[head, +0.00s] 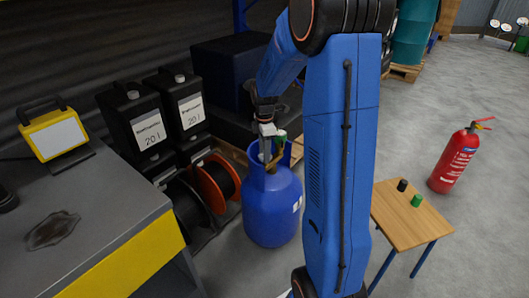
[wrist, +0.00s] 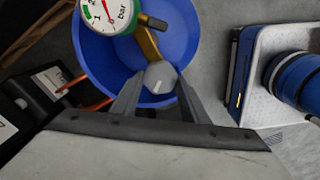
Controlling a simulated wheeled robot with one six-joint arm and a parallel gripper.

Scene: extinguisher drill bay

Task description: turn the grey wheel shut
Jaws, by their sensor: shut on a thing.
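The grey wheel (wrist: 160,78) is a small round knob with a light mark on top, on the brass valve of a blue gas bottle. In the wrist view my gripper (wrist: 158,84) is shut on it, one finger on each side. The blue bottle (head: 272,212) stands upright on the floor in the head view; its collar (wrist: 190,35) surrounds the valve in the wrist view. A pressure gauge (wrist: 110,14) marked "bar" sits on the brass fitting (wrist: 148,42). In the head view my gripper (head: 267,155) reaches down into the collar, and the wheel is hidden there.
Orange and black cable reels (head: 216,182) stand close left of the bottle, with black 20 l canisters (head: 138,125) behind. A grey workbench (head: 90,215) is at left. A small wooden table (head: 415,232) and a red extinguisher (head: 458,160) are at right.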

